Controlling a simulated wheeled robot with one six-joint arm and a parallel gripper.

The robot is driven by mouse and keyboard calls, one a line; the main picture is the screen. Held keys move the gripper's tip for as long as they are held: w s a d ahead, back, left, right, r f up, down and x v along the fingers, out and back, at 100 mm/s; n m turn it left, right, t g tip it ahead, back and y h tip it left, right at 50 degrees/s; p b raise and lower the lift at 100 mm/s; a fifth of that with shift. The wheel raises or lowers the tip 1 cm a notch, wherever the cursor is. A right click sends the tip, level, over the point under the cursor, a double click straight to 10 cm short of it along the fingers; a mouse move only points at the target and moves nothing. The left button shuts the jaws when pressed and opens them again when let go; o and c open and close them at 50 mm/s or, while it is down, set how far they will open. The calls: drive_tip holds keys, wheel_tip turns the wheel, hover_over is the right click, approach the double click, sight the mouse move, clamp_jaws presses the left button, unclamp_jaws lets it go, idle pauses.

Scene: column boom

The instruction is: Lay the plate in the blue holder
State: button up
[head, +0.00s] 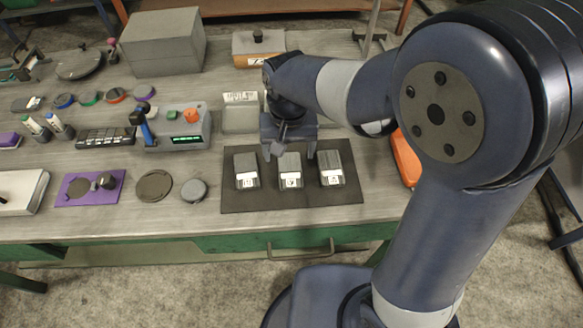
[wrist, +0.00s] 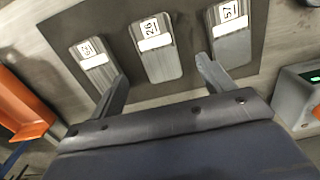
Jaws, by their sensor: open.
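Three grey numbered plates lie in a row on a dark mat (head: 290,204): a left one (head: 246,170), a middle one (head: 290,171) and a right one (head: 332,168). The wrist view shows the row from the opposite side, with the middle plate (wrist: 158,58) labelled 26 and the plate at its right (wrist: 233,45) labelled 57. My gripper (head: 289,150) is open and empty just behind the middle plate. In the wrist view its fingers (wrist: 163,75) are spread around that plate's near end, apparently above it. I cannot make out a blue holder.
A grey device (head: 180,130) with a blue lever stands left of the mat. An orange object (head: 406,160) lies to the right. Two discs (head: 154,186) and a purple pad (head: 75,198) are at the front left. A large grey box (head: 163,40) stands behind.

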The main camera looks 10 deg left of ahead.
sight(290, 169)
wheel_tip(290, 169, down, 6)
drive_tip(key=shift+d+r, duration=0.1)
drive_tip(key=shift+d, duration=0.05)
idle(0.3)
drive_tip(key=shift+r, duration=0.1)
clamp_jaws()
idle(0.6)
